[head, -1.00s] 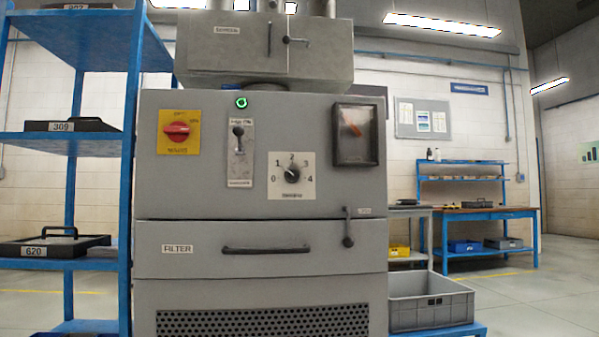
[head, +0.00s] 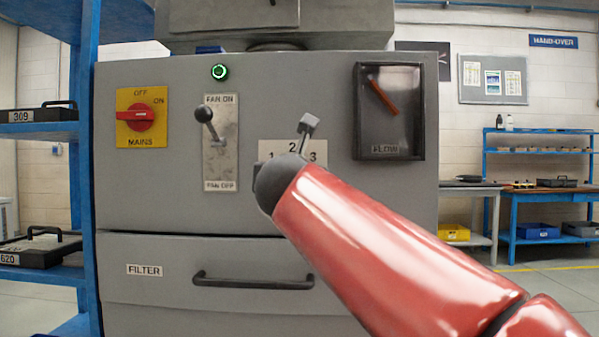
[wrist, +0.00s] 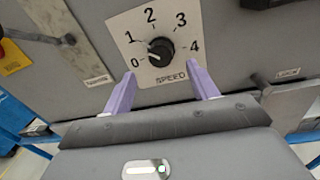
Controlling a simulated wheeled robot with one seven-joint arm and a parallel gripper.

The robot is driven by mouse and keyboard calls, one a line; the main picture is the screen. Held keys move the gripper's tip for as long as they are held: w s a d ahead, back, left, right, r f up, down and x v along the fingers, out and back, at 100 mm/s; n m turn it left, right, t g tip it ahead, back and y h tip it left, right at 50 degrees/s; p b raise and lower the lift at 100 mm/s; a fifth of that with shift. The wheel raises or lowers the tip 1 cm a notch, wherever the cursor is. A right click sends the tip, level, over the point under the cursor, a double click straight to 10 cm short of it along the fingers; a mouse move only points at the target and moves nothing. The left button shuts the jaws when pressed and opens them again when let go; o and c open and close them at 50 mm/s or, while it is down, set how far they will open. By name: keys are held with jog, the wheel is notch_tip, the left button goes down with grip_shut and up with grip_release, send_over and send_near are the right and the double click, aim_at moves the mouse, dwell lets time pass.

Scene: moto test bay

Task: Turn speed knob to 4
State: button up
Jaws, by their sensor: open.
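The speed knob (wrist: 160,50) is round and black, on a white dial plate (wrist: 179,27) marked 0 to 4. A pale mark on its left side seems to face the 0 end; the exact setting is hard to read. My gripper (wrist: 160,72) shows two pale purple fingers, apart and empty, at the plate's lower left and lower right. The knob lies between and beyond their tips, with no contact visible.
On the same grey panel are the red mains switch (head: 141,117), the fan lever (head: 210,122), a lit green lamp (head: 219,72) and the flow gauge (head: 389,111). The filter drawer handle (head: 253,281) sticks out below. A blue shelf (head: 84,150) stands left.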

jog(key=w+p, duration=0.1)
jog(key=w, duration=0.5)
jog(key=shift+w, duration=0.2)
jog(key=shift+f, duration=0.1)
jog(key=shift+a, duration=0.1)
jog(key=c, duration=1)
